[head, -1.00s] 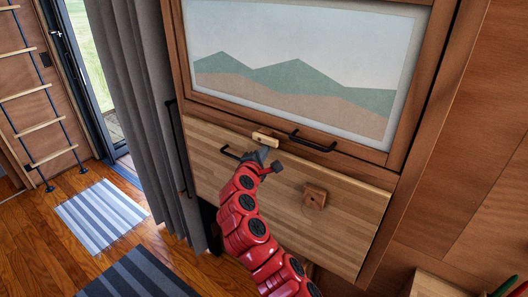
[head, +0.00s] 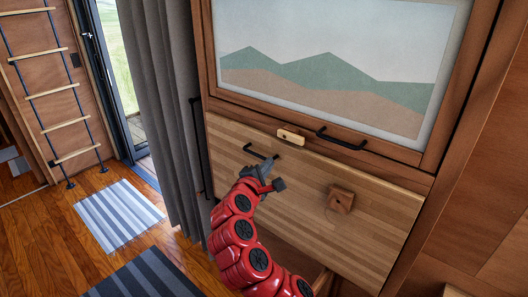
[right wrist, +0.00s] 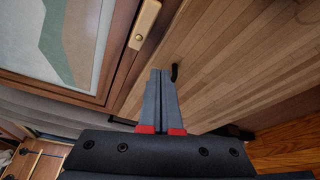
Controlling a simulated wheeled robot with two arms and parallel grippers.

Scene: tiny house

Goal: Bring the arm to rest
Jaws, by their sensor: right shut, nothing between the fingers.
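My right arm (head: 238,225) is red and reaches up from the bottom of the head view. Its dark right gripper (head: 266,168) is in front of the light wooden panel (head: 305,200), just below the panel's black handle (head: 262,152). In the right wrist view the two fingers (right wrist: 160,74) lie together with nothing between them. The handle's dark end (right wrist: 174,72) shows beside the fingertips; whether they touch cannot be told. My left gripper is not in view.
A pale wooden latch (head: 291,136) and another black handle (head: 340,139) sit above the panel, below a framed mountain picture (head: 330,65). A wooden block (head: 341,199) sticks out of the panel. A grey curtain (head: 160,90) hangs left. Open floor (head: 45,225) lies beyond.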

